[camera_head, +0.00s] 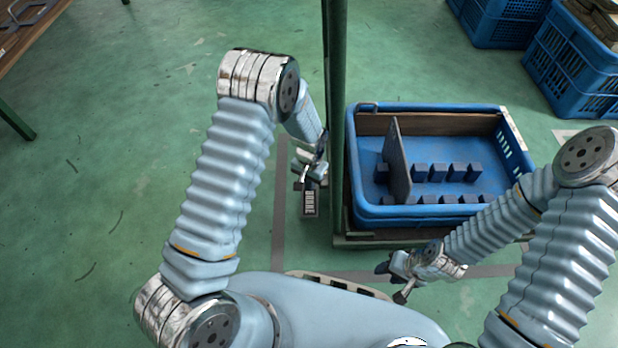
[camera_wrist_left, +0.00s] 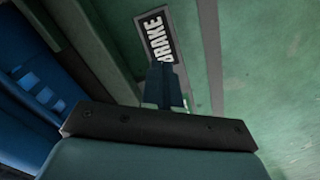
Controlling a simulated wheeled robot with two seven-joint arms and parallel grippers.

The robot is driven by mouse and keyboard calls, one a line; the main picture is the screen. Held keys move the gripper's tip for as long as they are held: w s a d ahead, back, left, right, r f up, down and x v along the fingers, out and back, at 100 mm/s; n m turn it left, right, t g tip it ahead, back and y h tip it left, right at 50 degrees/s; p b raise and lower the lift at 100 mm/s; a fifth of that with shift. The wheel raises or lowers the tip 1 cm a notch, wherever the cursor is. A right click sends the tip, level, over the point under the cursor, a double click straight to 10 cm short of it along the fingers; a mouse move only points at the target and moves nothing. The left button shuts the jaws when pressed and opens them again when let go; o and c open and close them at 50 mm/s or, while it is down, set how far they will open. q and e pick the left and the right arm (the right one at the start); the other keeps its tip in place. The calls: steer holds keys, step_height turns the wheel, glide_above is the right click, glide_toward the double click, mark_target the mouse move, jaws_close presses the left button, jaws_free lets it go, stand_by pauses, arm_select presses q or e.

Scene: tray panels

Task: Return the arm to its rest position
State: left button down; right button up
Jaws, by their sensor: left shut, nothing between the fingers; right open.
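My left gripper (camera_head: 309,180) is shut and empty. It hangs low beside the green post, left of the blue tray. In the left wrist view its closed fingers (camera_wrist_left: 163,85) point at a dark plate marked "BRAKE" (camera_wrist_left: 155,36). The plate also shows in the head view (camera_head: 310,204), just below the gripper. Whether the fingertips touch the plate I cannot tell. My right gripper (camera_head: 392,282) is open and empty, in front of the tray's near edge.
A green post (camera_head: 337,100) stands between my left gripper and the blue tray (camera_head: 440,212). One dark panel (camera_head: 397,160) stands tilted among several dark blocks in the tray. Blue crates (camera_head: 580,65) stand at the far right. A table (camera_head: 25,45) is at top left. The left floor is clear.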

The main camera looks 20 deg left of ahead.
arm_select(q)
steer(key=shift+s, duration=0.1)
stand_by(0.4)
steer(key=s+d+r+n+h+p, duration=0.1)
steer(key=s+r+p, duration=0.3)
steer(key=s, duration=0.6)
steer(key=s+d+r+n+h+p, duration=0.2)
steer(key=s+p, duration=0.4)
steer(key=s, duration=0.4)
step_height(320, 180, up, 2)
steer(key=shift+s+r+n+t+h, duration=0.1)
steer(key=shift+s+n+t+h, duration=0.1)
steer(key=shift+n+t+h, duration=0.35)
